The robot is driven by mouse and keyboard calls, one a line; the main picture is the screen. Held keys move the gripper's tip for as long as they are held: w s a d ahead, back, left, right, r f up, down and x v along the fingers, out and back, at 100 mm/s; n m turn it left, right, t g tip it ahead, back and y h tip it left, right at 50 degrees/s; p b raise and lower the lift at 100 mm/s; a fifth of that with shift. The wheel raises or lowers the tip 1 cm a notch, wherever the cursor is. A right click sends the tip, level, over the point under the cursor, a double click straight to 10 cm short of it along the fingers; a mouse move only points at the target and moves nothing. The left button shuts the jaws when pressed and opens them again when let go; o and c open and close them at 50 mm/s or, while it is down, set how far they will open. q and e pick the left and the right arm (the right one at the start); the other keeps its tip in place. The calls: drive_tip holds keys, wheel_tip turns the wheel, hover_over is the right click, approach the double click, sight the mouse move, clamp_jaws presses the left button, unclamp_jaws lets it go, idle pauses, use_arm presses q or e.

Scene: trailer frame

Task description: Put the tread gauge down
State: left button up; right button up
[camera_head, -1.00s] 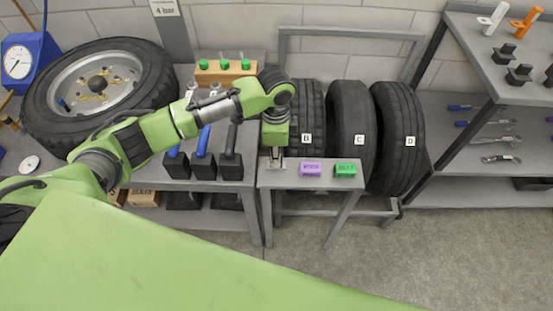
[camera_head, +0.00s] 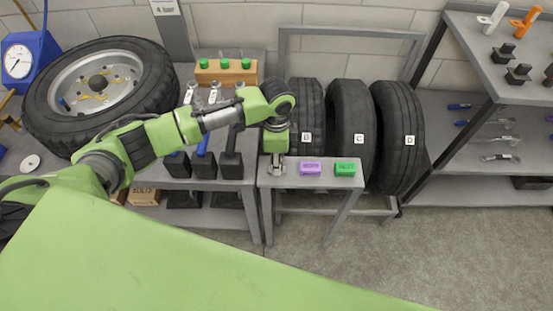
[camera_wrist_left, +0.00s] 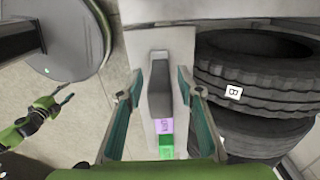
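The tread gauge (camera_wrist_left: 159,98) is a dark grey block-like piece on the small grey side table (camera_wrist_left: 183,40) in the left wrist view. My left gripper (camera_wrist_left: 160,82) has a finger on each side of it, with strips of tabletop showing between fingers and gauge. In the head view my left gripper (camera_head: 277,168) points down at the left end of the side table (camera_head: 315,182), and the gauge is too small to make out there. My right gripper (camera_wrist_left: 57,100) shows at the left of the wrist view, open and empty, away from the table.
A purple block (camera_head: 310,168) and a green block (camera_head: 345,169) lie on the side table, right of my gripper. Tires B (camera_head: 307,110), C (camera_head: 350,120) and D (camera_head: 398,130) stand behind. A workbench (camera_head: 225,189) with black holders adjoins on the left. The floor in front is clear.

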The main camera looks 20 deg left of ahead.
use_arm(q)
wheel_tip(320, 180, up, 12)
drive_tip(key=shift+r+b, duration=0.1)
drive_tip(key=shift+b, duration=0.25)
idle(0.5)
